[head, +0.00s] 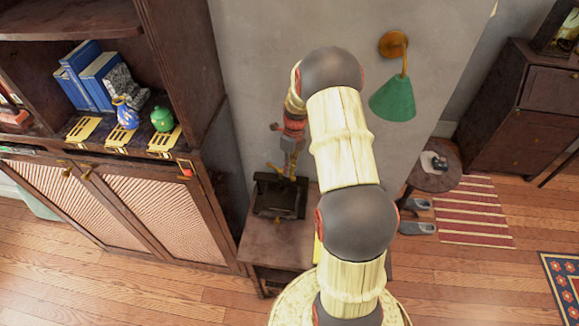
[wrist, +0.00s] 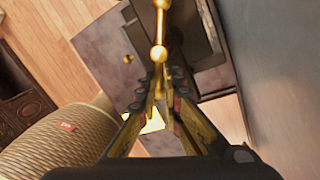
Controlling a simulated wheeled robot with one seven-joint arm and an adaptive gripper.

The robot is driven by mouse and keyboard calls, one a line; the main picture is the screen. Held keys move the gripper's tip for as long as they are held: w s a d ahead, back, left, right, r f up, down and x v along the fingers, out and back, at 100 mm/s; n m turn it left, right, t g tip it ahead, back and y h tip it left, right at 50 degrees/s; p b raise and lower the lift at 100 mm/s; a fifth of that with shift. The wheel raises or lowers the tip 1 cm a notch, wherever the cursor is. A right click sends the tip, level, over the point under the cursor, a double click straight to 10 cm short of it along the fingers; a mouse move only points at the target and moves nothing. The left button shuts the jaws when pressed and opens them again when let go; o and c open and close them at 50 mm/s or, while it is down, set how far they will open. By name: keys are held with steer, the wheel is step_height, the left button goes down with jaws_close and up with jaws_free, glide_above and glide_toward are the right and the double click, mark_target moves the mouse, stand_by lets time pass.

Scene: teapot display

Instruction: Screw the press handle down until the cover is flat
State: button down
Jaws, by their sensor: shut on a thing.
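The press (head: 280,197) is a dark block with a brass handle (head: 273,168) on top, standing on a small wooden table. My gripper (head: 291,165) reaches down onto the handle from above. In the wrist view the brass handle (wrist: 159,53) is a bar with ball knobs, and its near part lies between the fingertips of my gripper (wrist: 159,92). The fingers are shut on it. The dark press body (wrist: 203,45) shows behind and to the right of the handle. The fingers partly hide the press, and I cannot tell whether its cover lies flat.
The small table (head: 262,243) stands against a grey wall. A dark cabinet (head: 165,205) on the left holds books, a blue vase (head: 125,115) and a green pot (head: 162,119). A green wall lamp (head: 394,98) hangs right of my arm. A round side table (head: 436,172) stands further right.

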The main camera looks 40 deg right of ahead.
steer(key=shift+s+a+f+m, duration=0.15)
steer(key=shift+a+f+m, duration=0.3)
steer(key=shift+m, duration=0.05)
stand_by(0.3)
steer(key=c, duration=2.3)
jaws_free()
steer(key=shift+o, duration=1.2)
steer(key=shift+w, duration=0.3)
steer(key=shift+o, duration=1.3)
steer(key=shift+r+p, duration=0.1)
steer(key=shift+p, duration=0.2)
steer(key=shift+d, duration=0.15)
steer(key=shift+r, duration=0.2)
